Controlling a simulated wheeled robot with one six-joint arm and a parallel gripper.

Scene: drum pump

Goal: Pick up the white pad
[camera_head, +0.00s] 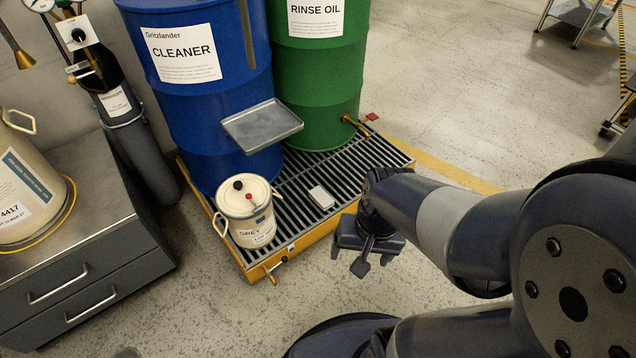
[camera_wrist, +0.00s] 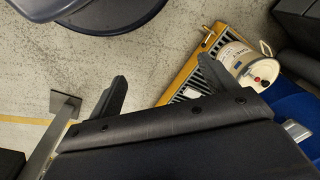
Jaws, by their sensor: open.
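The white pad (camera_head: 321,196) is a small pale block lying flat on the dark grating of the yellow-edged spill pallet (camera_head: 256,266), right of the cream pail. In the wrist view a pale piece of the pad (camera_wrist: 191,92) shows on the grating, partly hidden by my gripper. My gripper (camera_head: 365,252) is open and empty, to the right of the pad and apart from it, near the pallet's front right edge. Its two dark fingers also show spread in the wrist view (camera_wrist: 163,80).
A cream pail (camera_head: 250,225) stands left of the pad. A blue drum (camera_head: 205,130) and a green drum (camera_head: 318,85) stand behind it. A metal tray (camera_head: 262,125) juts out from the blue drum. The green drum has a brass tap (camera_head: 355,127). Grey drawers (camera_head: 75,280) stand left.

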